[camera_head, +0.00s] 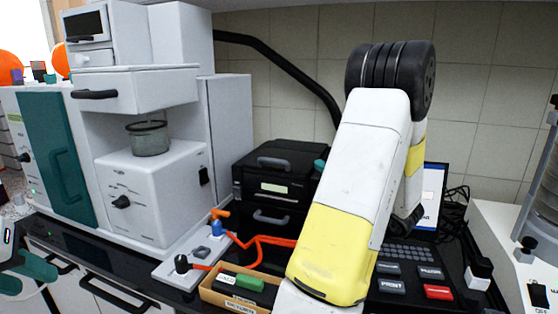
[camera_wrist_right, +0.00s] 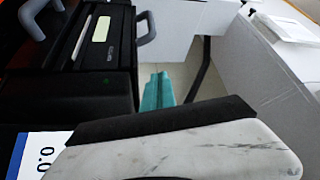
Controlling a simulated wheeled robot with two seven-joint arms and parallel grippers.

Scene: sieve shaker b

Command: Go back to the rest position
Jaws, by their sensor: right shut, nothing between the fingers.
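My right arm, white and yellow with a black ribbed joint, rises large across the middle of the head view. Only a small teal bit of my right gripper (camera_head: 319,164) shows past the arm there, beside the black printer-like box (camera_head: 275,178). In the right wrist view, the teal fingers of my right gripper (camera_wrist_right: 157,92) are together and empty, in front of a pale wall. My left gripper (camera_head: 28,276) is at the lower left edge of the head view, partly cut off. Its teal fingers stand apart, with nothing seen between them.
A white machine (camera_head: 155,185) with a glass vessel (camera_head: 148,138) stands at left. An open box (camera_head: 232,293) with green and black items and an orange cable (camera_head: 262,240) lie at the front. A screen (camera_head: 432,195) and button panel (camera_head: 408,280) sit behind and right of my arm.

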